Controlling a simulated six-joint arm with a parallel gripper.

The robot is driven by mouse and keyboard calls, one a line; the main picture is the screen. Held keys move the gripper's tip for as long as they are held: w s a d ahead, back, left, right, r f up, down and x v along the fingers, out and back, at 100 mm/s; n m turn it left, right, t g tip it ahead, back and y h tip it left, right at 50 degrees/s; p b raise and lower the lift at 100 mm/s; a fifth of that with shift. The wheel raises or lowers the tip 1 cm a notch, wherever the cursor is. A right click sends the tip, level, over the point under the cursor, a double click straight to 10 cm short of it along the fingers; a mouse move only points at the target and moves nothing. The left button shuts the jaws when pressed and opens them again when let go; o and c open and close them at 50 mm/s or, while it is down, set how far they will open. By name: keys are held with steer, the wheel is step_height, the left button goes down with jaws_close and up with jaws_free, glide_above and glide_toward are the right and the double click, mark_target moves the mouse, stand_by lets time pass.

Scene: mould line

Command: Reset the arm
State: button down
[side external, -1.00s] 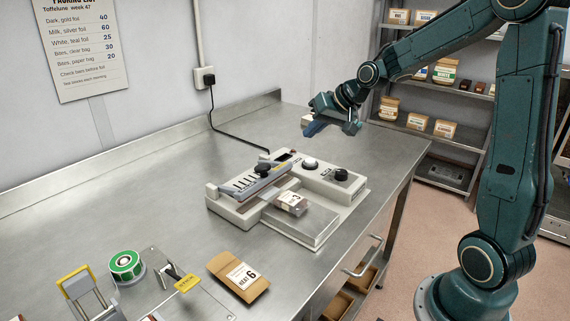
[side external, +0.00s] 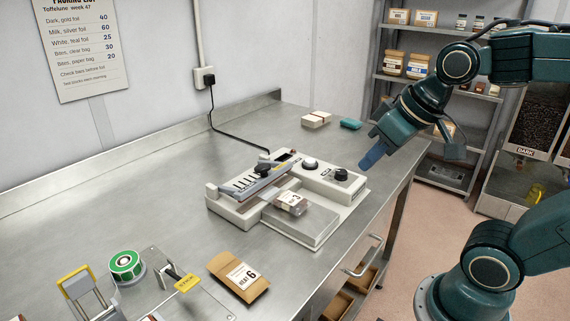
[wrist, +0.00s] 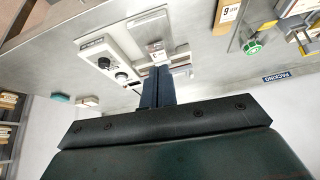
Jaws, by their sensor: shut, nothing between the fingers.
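My gripper (side external: 372,157) is in the air above the right edge of the steel bench, to the right of the sealing machine. Its blue fingers are together with nothing between them; they also show together in the wrist view (wrist: 158,72). The white sealing machine (side external: 325,181) stands on the bench with a small clear bag (side external: 291,203) of brown pieces on its front platform. The gripper touches neither of them.
A brown paper packet (side external: 238,277), a green-labelled roll (side external: 125,266) and a yellow-handled device (side external: 75,283) are at the bench front left. A white stack (side external: 316,119) and teal item (side external: 350,124) lie at the back. Shelves (side external: 433,82) stand behind.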

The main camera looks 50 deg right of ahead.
steer(key=shift+n, duration=0.4)
steer(key=s, duration=0.3)
steer(key=s+f, duration=0.1)
steer(key=s, duration=0.1)
steer(key=shift+a, duration=0.35)
steer(key=shift+w, duration=0.1)
stand_by(0.3)
